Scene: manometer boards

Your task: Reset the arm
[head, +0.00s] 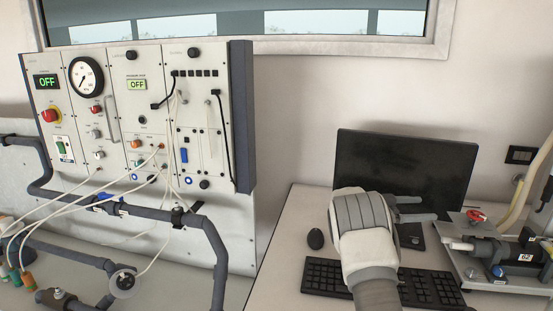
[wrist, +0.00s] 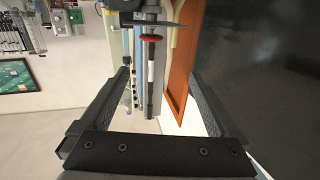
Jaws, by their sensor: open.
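My arm reaches up over the desk, and my gripper (head: 424,208) points to the right in front of the dark monitor. In the wrist view my gripper (wrist: 158,74) has its two black fingers wide apart, with nothing between them. Past the fingers, the wrist view shows a dark rod with a white band and a red disc (wrist: 151,38), apart from the fingers. My wrist hides part of the monitor and keyboard.
A keyboard (head: 325,276) and mouse (head: 315,239) lie on the desk beneath my arm, with the monitor (head: 385,165) behind. A pipe rig with a red handle (head: 476,215) stands close at the right. The manometer board (head: 140,110) and dark pipes (head: 150,212) fill the left.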

